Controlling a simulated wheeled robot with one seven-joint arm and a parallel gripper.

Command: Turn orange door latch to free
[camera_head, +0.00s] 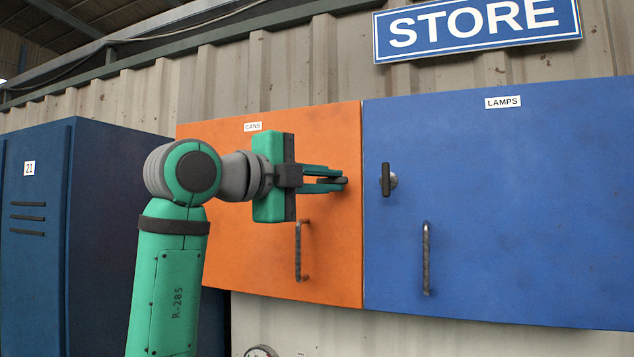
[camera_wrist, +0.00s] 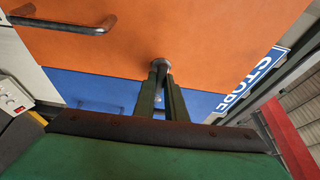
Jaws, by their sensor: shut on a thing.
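The orange door (camera_head: 225,240) is labelled CANS and is closed, beside the blue door. Its dark latch (camera_head: 344,181) sits near the door's right edge, mostly hidden by the fingers. Its round base (camera_wrist: 161,63) shows in the wrist view. My gripper (camera_head: 335,181) reaches from the left and is shut on the latch. In the wrist view the two fingers (camera_wrist: 161,75) meet at the latch. I cannot clearly tell the latch's angle.
A bar handle (camera_head: 299,250) hangs on the orange door below my gripper. The blue LAMPS door (camera_head: 520,210) has its own upright latch (camera_head: 386,180) and bar handle (camera_head: 426,258). A dark blue locker (camera_head: 90,230) stands at left. A STORE sign (camera_head: 475,28) is above.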

